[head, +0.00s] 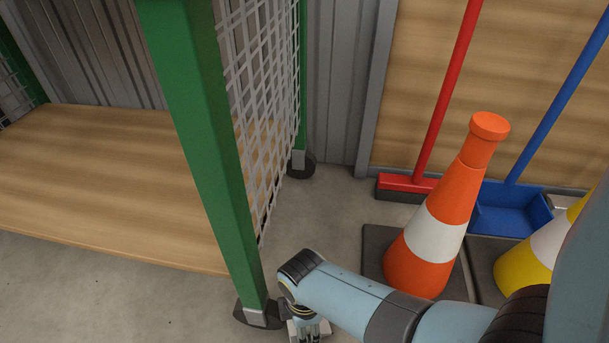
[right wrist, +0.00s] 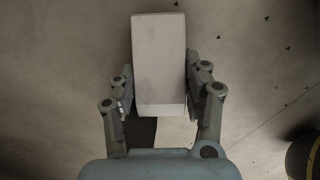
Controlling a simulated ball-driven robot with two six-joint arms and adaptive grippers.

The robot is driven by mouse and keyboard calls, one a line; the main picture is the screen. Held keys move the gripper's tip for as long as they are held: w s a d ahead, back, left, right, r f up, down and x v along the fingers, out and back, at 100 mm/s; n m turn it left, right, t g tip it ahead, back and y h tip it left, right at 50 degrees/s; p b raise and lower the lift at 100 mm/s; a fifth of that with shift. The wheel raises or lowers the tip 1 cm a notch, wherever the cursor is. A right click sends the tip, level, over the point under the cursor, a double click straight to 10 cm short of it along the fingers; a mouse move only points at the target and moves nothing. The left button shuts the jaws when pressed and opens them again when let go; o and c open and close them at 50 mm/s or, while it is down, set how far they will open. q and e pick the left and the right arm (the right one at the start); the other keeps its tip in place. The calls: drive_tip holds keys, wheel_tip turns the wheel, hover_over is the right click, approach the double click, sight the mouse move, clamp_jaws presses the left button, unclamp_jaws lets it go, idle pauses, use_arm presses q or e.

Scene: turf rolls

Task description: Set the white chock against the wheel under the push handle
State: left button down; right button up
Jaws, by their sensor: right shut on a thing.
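My right gripper (head: 309,326) is low near the floor at the bottom of the head view, just right of a green post's foot. In the right wrist view its fingers (right wrist: 162,90) are shut on the white chock (right wrist: 159,55), one finger on each side. The chock is a pale block above the concrete floor; whether it touches the floor I cannot tell. A dark wheel (head: 244,316) is under the near green post, and another dark wheel (head: 301,165) is under the far post. No push handle is in view. My left gripper is not in view.
The green cart (head: 196,110) has a wooden deck (head: 95,185) and a mesh side (head: 262,95). An orange cone (head: 458,205), red broom (head: 405,186), blue dustpan (head: 510,210) and yellow cone (head: 530,270) stand at right. Bare floor (head: 325,215) lies between.

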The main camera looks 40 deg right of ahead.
drive_tip(key=shift+f, duration=0.55)
drive_tip(key=o, duration=1.4)
drive_tip(key=shift+o, duration=0.2)
wheel_tip(320, 180, up, 12)
